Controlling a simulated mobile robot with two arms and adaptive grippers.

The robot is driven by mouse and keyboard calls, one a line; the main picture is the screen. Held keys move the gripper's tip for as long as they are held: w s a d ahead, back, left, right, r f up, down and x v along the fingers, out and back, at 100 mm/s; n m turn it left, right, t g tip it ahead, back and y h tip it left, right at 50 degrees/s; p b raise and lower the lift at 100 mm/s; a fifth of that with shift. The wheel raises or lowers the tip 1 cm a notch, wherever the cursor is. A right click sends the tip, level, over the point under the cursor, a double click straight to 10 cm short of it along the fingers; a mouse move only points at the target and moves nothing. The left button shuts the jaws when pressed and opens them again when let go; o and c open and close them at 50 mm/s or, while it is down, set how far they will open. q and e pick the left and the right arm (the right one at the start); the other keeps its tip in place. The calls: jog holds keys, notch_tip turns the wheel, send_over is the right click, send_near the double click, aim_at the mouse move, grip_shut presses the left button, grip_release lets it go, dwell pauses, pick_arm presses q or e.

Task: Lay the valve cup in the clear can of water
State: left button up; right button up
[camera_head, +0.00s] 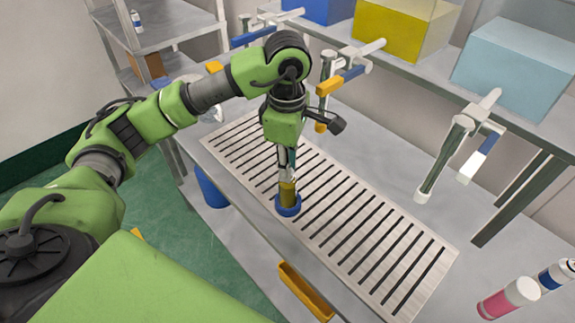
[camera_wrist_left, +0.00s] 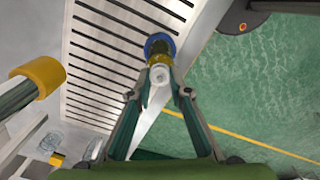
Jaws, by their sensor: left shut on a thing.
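My left gripper (camera_head: 289,168) points down over the slotted steel bench. In the left wrist view, its two fingers (camera_wrist_left: 159,92) close around a small pale round piece, which looks like the valve cup (camera_wrist_left: 160,73). Directly beneath stands a can with an olive-yellow lower part (camera_head: 288,193), upright in a blue ring holder (camera_head: 289,211). The can also shows in the left wrist view (camera_wrist_left: 161,58), in the blue holder (camera_wrist_left: 152,40). The cup seems at or just above the can's mouth; I cannot tell whether they touch. My right gripper is out of view.
The slotted bench top (camera_head: 385,250) is clear to the right of the can. Clamped fixtures hang along the back, including one with an orange part (camera_head: 329,87).

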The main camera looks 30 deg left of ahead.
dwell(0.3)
pick_arm(q)
jog(key=o, duration=0.8)
jog(key=shift+c, duration=0.2)
jog(key=o, duration=0.5)
jog(key=shift+o, duration=0.2)
jog(key=shift+r+p, duration=1.85)
jog(key=shift+r, duration=1.7)
jog(key=shift+f, duration=0.1)
